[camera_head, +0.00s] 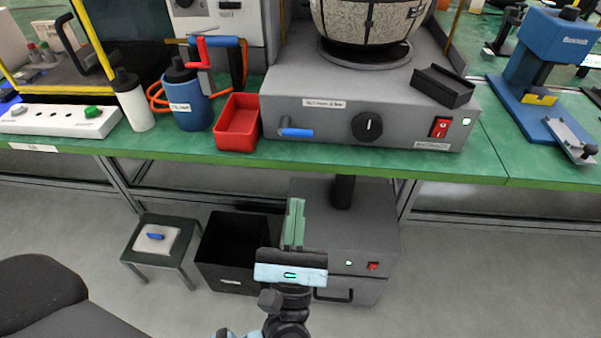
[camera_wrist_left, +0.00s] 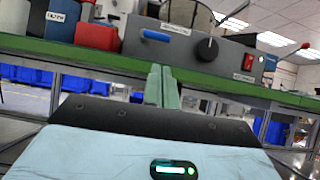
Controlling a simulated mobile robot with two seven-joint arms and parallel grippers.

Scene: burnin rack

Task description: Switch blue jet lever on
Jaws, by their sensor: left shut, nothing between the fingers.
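The blue lever (camera_head: 296,133) sits at the left of the front face of a grey unit (camera_head: 335,125) on the green bench. It lies about level, pointing right from a small mount. It also shows in the left wrist view (camera_wrist_left: 157,35), above and slightly left of my fingers. My left gripper (camera_head: 294,222) is shut and empty, its green fingers together, below the bench edge in the head view. In the left wrist view the fingers (camera_wrist_left: 162,86) point up toward the bench edge, apart from the lever. My right gripper is not in view.
The unit also carries a black knob (camera_head: 367,126) and a red switch (camera_head: 440,127) beside a lit green lamp. A red bin (camera_head: 238,138) and a blue container (camera_head: 187,105) stand left of it. A black bin (camera_head: 215,280) and a small stool (camera_head: 188,252) are on the floor.

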